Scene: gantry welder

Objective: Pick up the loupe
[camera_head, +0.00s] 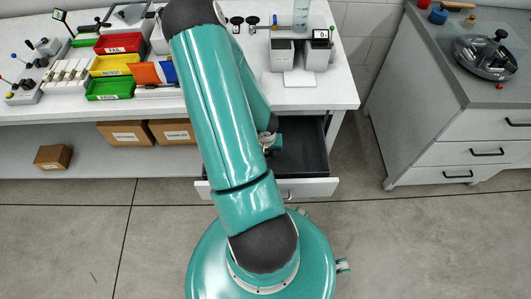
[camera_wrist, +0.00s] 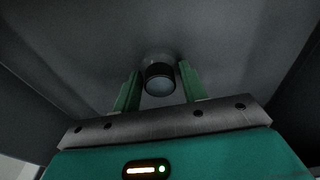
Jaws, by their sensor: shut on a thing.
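The loupe (camera_wrist: 160,80) is a short dark cylinder with a bluish glass face. In the wrist view it is between the green fingers of my gripper (camera_wrist: 160,73), which is shut on it. A grey drawer surface lies close behind it; I cannot tell whether the loupe touches it. In the head view my arm hides the loupe and most of the gripper, over the open drawer (camera_head: 316,150) under the bench.
The white bench (camera_head: 335,93) above the drawer carries red, yellow and green bins (camera_head: 108,88), small instruments and a grey two-block device (camera_head: 300,55). A grey cabinet (camera_head: 460,125) with a round tray (camera_head: 487,60) stands at right. The floor between is clear.

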